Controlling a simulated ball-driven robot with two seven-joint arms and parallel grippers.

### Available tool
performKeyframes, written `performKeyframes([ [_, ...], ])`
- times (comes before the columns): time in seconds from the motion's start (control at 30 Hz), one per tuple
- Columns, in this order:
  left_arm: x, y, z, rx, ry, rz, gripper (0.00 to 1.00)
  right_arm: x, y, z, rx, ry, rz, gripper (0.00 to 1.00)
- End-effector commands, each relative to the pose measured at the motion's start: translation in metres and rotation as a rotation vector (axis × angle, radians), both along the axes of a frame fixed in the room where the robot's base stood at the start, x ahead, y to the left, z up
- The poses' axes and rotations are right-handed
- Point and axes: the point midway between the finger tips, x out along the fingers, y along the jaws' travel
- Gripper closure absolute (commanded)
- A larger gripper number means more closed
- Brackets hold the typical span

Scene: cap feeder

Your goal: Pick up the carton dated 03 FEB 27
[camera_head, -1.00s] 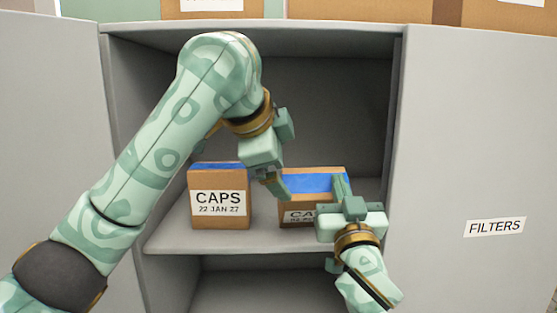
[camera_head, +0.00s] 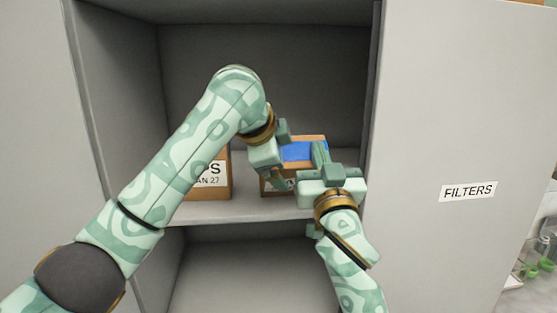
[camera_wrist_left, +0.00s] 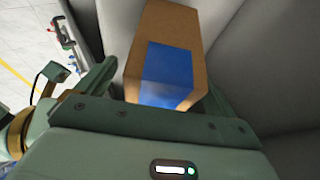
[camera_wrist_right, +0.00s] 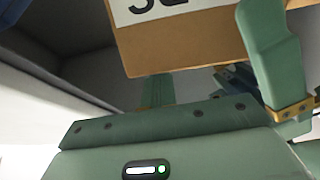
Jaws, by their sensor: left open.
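Two brown cartons stand on the cabinet shelf. The left carton (camera_head: 221,178) shows part of a label ending "AN 27" and is partly behind my left arm. The right carton (camera_head: 308,139) has a blue top; my grippers cover most of its label, so its date cannot be read now. My left gripper (camera_head: 283,155) is open at its left side; in the left wrist view a blue-topped carton (camera_wrist_left: 190,35) lies ahead between the spread fingers. My right gripper (camera_head: 328,163) is open at its front right; in the right wrist view a labelled carton (camera_wrist_right: 190,48) is close to its fingers.
The shelf board (camera_head: 245,211) has a front edge just below the cartons, with an open compartment under it. The cabinet wall panel labelled FILTERS (camera_head: 430,110) stands at the right. The space behind the cartons looks clear.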

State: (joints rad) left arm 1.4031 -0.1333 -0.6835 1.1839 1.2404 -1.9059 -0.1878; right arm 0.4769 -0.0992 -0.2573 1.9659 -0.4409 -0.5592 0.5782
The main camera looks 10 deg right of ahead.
Motion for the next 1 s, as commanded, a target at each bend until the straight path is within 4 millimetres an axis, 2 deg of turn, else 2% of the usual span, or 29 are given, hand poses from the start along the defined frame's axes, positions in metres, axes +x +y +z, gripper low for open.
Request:
performKeyframes([
  [0.03, 0.003, -0.002, -0.004, 0.001, 0.001, 0.000, 0.06, 0.003, -0.002, -0.008, -0.004, 0.019, -0.008, 1.00],
  [0.47, 0.008, -0.005, -0.010, 0.000, -0.001, 0.000, 0.06, 0.003, -0.002, -0.008, -0.004, 0.019, -0.008, 1.00],
  [0.57, 0.008, -0.005, -0.010, 0.000, -0.001, 0.000, 0.31, 0.003, -0.002, -0.008, -0.004, 0.019, -0.008, 1.00],
  [0.6, 0.008, -0.005, -0.010, 0.000, -0.001, 0.000, 0.43, 0.003, -0.002, -0.008, -0.004, 0.019, -0.008, 1.00],
  [0.7, 0.008, -0.005, -0.010, 0.001, 0.000, -0.001, 0.65, 0.003, -0.002, -0.007, -0.004, 0.019, -0.008, 1.00],
  [1.0, 0.007, -0.006, -0.011, 0.001, 0.001, -0.003, 0.65, 0.003, -0.001, 0.007, -0.002, 0.015, -0.004, 1.00],
])
